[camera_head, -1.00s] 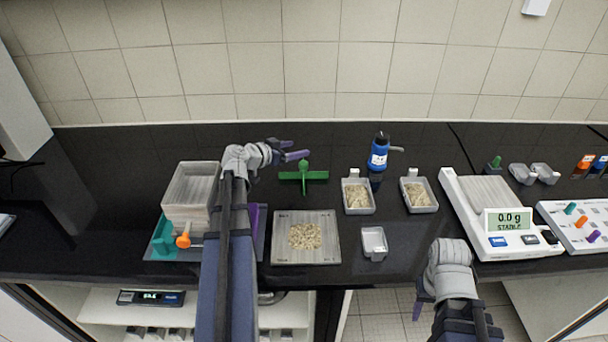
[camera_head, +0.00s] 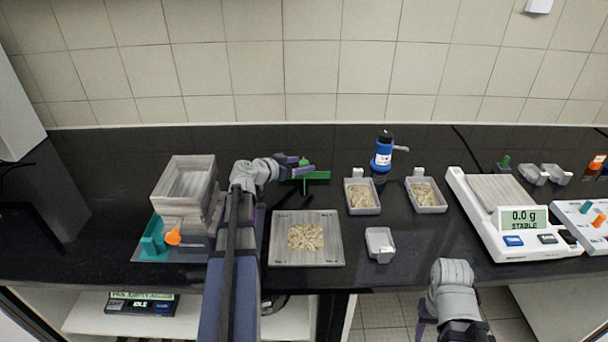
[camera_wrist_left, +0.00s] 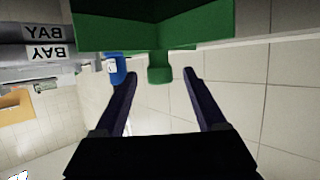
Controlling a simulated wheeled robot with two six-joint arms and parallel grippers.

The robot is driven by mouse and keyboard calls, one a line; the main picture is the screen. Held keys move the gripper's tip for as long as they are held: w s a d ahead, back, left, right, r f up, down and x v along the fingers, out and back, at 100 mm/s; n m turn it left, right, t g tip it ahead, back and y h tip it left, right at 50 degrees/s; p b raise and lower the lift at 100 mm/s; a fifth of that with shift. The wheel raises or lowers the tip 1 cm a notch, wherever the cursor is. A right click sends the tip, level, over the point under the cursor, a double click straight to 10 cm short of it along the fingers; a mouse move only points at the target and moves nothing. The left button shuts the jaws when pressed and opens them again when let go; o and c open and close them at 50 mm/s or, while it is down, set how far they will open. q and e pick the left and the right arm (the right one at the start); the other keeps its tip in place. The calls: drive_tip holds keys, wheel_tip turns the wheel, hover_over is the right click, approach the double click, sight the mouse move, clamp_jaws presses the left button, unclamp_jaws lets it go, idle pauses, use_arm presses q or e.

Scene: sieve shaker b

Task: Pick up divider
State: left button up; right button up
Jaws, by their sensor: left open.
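The divider is a green cross-shaped piece (camera_head: 318,176) standing on the black bench. In the left wrist view the green divider (camera_wrist_left: 160,30) fills the top, with its small knob (camera_wrist_left: 159,72) between my fingertips. My left gripper (camera_head: 297,166) is open at the divider's left side and hides part of it.
A square tray of grains (camera_head: 272,250) lies in front of the divider. Two small grain dishes (camera_head: 378,210) (camera_head: 443,208) and a blue bottle (camera_head: 383,155) stand to the right. Stacked sieves (camera_head: 185,180) stand left, a white balance (camera_head: 480,225) far right.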

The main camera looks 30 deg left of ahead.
use_arm(q)
drive_tip(key=b+x, duration=0.1)
drive_tip(key=x, duration=0.4)
drive_tip(key=shift+f, duration=0.1)
drive_tip(key=shift+c, duration=0.2)
clamp_jaws()
